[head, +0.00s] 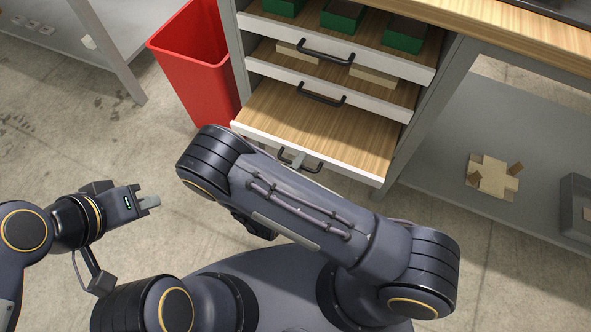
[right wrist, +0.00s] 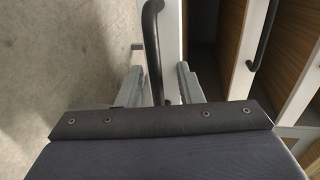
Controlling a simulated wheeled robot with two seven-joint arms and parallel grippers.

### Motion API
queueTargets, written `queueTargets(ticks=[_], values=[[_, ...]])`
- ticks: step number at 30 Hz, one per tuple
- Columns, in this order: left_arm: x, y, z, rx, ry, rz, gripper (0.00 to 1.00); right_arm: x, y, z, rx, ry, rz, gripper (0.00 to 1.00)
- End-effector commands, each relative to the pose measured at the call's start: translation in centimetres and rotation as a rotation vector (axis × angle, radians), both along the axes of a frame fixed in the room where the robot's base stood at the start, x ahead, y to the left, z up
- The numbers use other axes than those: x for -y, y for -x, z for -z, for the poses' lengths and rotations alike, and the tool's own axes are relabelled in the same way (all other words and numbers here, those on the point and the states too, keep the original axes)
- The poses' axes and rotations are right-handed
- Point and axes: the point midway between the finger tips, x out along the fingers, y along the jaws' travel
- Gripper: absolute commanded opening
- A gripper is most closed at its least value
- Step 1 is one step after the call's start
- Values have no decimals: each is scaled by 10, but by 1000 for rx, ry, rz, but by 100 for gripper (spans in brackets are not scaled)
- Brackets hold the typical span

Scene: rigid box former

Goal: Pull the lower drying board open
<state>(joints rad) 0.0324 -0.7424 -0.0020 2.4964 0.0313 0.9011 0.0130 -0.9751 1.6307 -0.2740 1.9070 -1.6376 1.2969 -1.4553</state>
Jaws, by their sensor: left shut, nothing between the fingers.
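The lower drying board (head: 325,128) is a wooden shelf with a white front, pulled out further than the boards above it. Nothing lies on its visible part. Its dark bar handle (head: 314,166) also shows in the right wrist view (right wrist: 152,40). My right gripper (head: 298,160) is at this handle, mostly hidden behind my right arm in the head view. In the right wrist view its fingers (right wrist: 160,88) are apart, one on each side of the handle, with gaps visible. My left gripper (head: 152,202) is shut and empty, above the floor at left, away from the boards.
The middle board (head: 395,105) holds tan pieces, and the upper board (head: 420,72) holds green boxes. A red bin (head: 195,75) stands left of the cabinet. A flat cardboard blank (head: 490,177) lies on the grey shelf at right. Floor is clear at left.

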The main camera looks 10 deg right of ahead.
Motion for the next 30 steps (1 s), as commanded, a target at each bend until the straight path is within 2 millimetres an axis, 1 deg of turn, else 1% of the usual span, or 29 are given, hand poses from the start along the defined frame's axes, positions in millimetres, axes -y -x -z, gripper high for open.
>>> queueTargets(ticks=[9,15,21,30], values=[[0,0,7,0,0,0,0,30,-44,2,0,-4,4,32],[0,0,10,0,0,0,0,47,-69,1,0,-2,3,32],[0,0,12,0,0,0,0,54,-81,0,1,-1,1,32],[0,0,11,0,0,0,0,55,-82,0,1,-1,-1,32]])
